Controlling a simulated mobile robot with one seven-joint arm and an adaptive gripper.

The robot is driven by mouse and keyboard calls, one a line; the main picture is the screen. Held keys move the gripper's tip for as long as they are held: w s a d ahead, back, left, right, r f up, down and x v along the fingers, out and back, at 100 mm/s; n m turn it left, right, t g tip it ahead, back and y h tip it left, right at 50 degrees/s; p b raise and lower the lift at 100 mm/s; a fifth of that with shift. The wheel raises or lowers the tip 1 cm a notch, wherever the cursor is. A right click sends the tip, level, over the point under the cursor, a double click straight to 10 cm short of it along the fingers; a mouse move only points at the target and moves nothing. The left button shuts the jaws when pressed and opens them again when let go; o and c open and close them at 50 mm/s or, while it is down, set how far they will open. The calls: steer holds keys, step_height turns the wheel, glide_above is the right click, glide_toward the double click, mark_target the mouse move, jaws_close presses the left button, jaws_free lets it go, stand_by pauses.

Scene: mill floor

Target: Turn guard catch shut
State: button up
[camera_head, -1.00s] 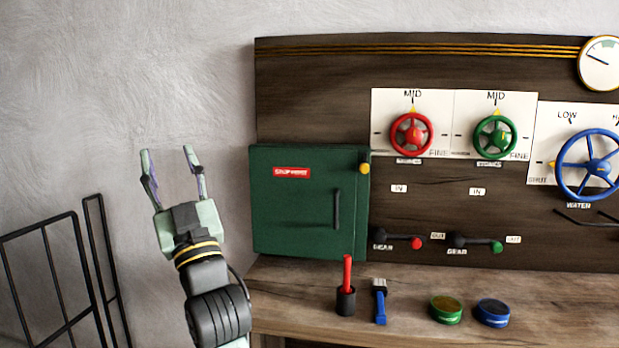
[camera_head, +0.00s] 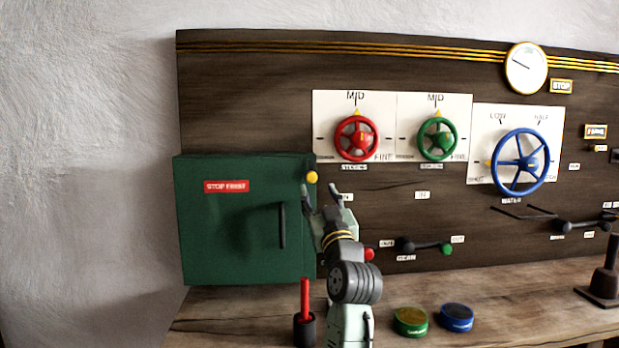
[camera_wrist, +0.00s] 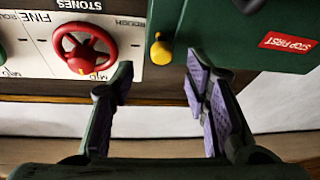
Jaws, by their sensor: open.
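The green guard box (camera_head: 228,240) with a red "STOP FIRST" label stands at the left of the panel, its door lying closed against it as far as I can tell. The catch, with a yellow knob (camera_head: 312,177), sits at the door's upper right edge. My gripper (camera_head: 322,190) is open just below and right of the knob in the head view. In the wrist view the yellow knob (camera_wrist: 161,50) shows beyond and between the open fingers of my gripper (camera_wrist: 163,85), and nothing is held. The fingers look apart from the knob.
A red handwheel (camera_head: 356,138) and a green handwheel (camera_head: 438,138) are on the panel to the right, with a blue wheel (camera_head: 519,162) beyond.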

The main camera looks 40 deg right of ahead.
mark_target(312, 180)
steer(key=p+x, duration=0.1)
steer(key=x, duration=0.5)
steer(key=shift+w+p, duration=0.15)
steer(key=shift+p, duration=0.2)
steer(key=shift+c, duration=0.3)
jaws_close()
